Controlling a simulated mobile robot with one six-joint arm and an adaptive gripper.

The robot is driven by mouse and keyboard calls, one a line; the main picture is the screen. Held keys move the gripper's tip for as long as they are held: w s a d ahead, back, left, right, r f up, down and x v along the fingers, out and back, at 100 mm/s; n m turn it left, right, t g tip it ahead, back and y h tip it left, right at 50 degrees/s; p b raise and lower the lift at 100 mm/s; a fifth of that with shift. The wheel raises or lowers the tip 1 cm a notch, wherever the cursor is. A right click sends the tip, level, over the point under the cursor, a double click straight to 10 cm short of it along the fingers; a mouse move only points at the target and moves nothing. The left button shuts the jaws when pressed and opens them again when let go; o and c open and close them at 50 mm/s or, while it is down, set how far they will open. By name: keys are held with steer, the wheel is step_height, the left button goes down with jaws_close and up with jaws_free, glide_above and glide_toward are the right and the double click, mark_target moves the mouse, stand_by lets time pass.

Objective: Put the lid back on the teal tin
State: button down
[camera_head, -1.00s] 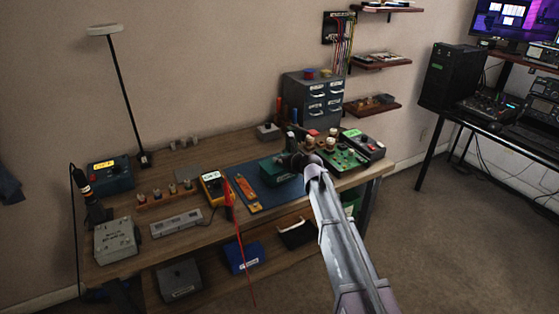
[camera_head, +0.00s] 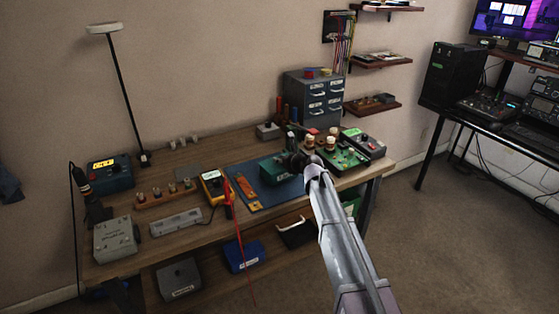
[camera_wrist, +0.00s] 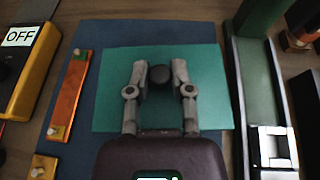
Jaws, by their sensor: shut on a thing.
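The teal tin (camera_head: 272,176) stands on a blue mat (camera_head: 285,194) near the right part of the workbench. In the wrist view, the flat teal lid (camera_wrist: 112,92) has a dark round knob (camera_wrist: 160,77) near its middle. My gripper (camera_wrist: 160,72) has one finger on each side of this knob and is shut on it. In the head view, my gripper (camera_head: 291,159) is at the tin's top, coming from the right. The lid covers the tin's opening in the wrist view. I cannot tell whether the lid touches the rim.
An orange strip (camera_wrist: 70,95) lies left of the tin, beside a yellow meter (camera_wrist: 30,70) reading OFF. A green circuit board (camera_head: 342,155) with upright parts is close on the right. A drawer cabinet (camera_head: 312,97) stands behind. Some blue mat is bare around the tin.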

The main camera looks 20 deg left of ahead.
steer(key=shift+c, duration=2.2)
jaws_free()
steer(key=shift+r, duration=0.2)
